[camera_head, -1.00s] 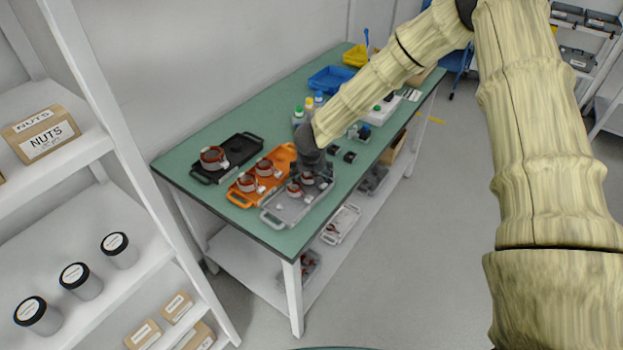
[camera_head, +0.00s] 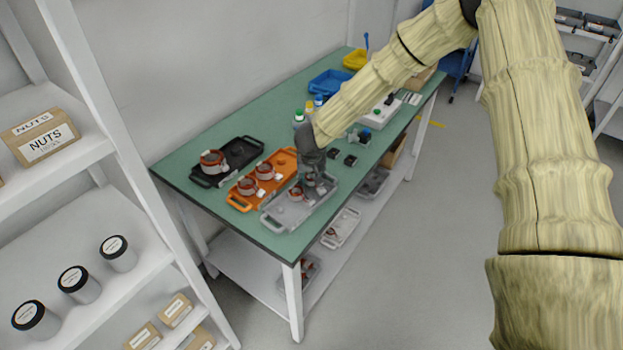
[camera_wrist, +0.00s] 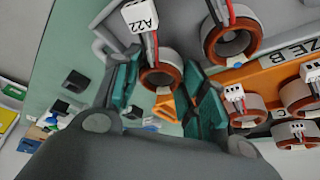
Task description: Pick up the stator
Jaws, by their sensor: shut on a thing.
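My gripper (camera_head: 313,176) is over the right part of the grey tray (camera_head: 273,216) on the green table. In the wrist view, my gripper (camera_wrist: 164,92) has its teal fingertips shut on a stator (camera_wrist: 160,76), a copper-red ring with a white connector marked A22. I cannot tell whether this stator is clear of the tray. A second stator (camera_head: 296,193) sits beside it on the grey tray. The orange tray (camera_head: 240,201) carries two more stators (camera_head: 248,185) (camera_head: 265,170), and the black tray (camera_head: 203,179) carries one (camera_head: 212,160).
Small black parts (camera_head: 350,160) lie right of my gripper. Bottles (camera_head: 299,118), a blue bin (camera_head: 330,82) and a yellow bin (camera_head: 355,58) stand farther back. A white shelf (camera_head: 130,150) with jars and boxes stands at left.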

